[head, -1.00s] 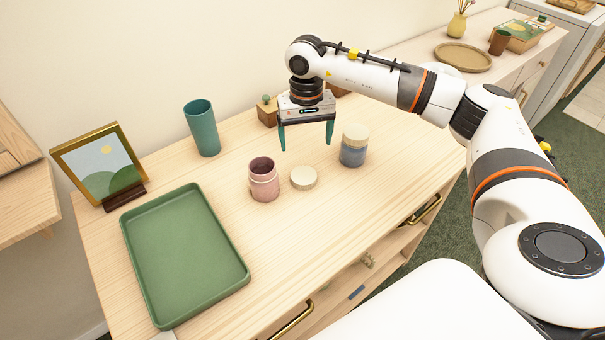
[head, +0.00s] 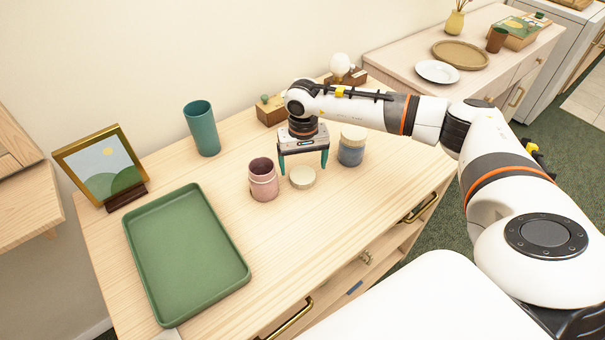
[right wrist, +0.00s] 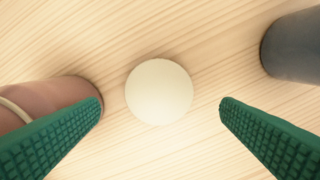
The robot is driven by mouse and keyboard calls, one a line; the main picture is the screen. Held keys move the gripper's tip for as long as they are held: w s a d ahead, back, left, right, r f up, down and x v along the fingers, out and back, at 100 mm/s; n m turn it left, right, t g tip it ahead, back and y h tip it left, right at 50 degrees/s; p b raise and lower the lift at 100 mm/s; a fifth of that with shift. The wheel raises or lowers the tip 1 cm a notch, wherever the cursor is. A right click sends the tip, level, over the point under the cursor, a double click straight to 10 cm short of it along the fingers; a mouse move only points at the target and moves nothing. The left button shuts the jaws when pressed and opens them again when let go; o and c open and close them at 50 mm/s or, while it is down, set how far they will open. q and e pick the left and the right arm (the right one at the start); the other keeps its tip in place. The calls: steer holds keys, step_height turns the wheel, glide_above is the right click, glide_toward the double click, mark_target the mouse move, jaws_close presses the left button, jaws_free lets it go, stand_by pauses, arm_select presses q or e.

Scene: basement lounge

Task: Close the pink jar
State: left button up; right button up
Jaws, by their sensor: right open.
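The pink jar (head: 263,181) stands upright and open on the wooden cabinet top; its dark inside shows in the head view. A round cream lid (head: 302,177) lies flat on the wood just right of it. My right gripper (head: 303,171) is open and empty, pointing down above the lid. In the right wrist view the lid (right wrist: 159,91) lies between the two green fingers (right wrist: 162,104), with clear wood around it. The pink jar (right wrist: 40,105) is at the left there, partly behind the left finger. My left gripper is not in view.
A blue-grey jar (head: 351,152) with a cream lid stands close right of my gripper. A teal cup (head: 201,128), a green tray (head: 243,275) and a picture frame (head: 98,165) stand to the left. A wooden box (head: 270,110) is behind. The front cabinet top is clear.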

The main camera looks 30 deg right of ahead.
mark_target(303, 176)
steer(key=shift+f+p, duration=0.35)
steer(key=shift+f, duration=1.55)
steer(key=shift+c, duration=0.5)
steer(key=c, duration=0.9)
